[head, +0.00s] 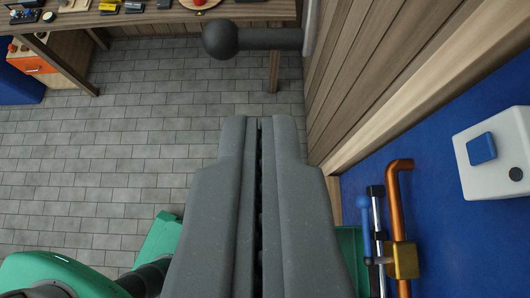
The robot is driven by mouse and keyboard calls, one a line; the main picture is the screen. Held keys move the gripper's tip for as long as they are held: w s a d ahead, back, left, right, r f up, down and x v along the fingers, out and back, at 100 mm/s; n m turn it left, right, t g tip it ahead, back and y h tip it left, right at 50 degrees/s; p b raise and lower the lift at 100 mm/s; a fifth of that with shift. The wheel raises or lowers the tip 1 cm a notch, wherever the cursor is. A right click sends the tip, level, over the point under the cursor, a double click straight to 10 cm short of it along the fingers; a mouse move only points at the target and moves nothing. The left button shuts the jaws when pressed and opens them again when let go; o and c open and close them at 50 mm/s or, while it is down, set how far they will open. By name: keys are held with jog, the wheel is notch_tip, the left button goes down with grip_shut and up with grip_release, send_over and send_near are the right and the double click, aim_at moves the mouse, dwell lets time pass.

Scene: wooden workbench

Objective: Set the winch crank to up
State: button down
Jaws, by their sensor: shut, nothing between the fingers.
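A dark round knob on a short dark handle (268,39), which looks like the winch crank's grip, is at the top centre. Its right end meets a pale metal bar (310,22) beside the wooden wall. The bar runs out of the top of the view, so the rest of the crank and its setting are hidden. My gripper (259,120) is shut and empty, with its fingers pointing up the picture. The fingertips appear below the handle in the picture, with a visible gap and no contact.
A wooden bench (150,17) with small items stands at the upper left. A plank wall (390,60) and blue panel (430,180) line the right. The panel carries a copper pipe (400,185) with a brass fitting, a blue-knobbed lever (364,216) and a white box (497,155). Tiled floor lies below.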

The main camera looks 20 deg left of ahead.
aim_at(259, 45)
jog(key=shift+p+x, duration=1.3)
jog(key=shift+x, duration=4.15)
jog(key=shift+r, duration=0.1)
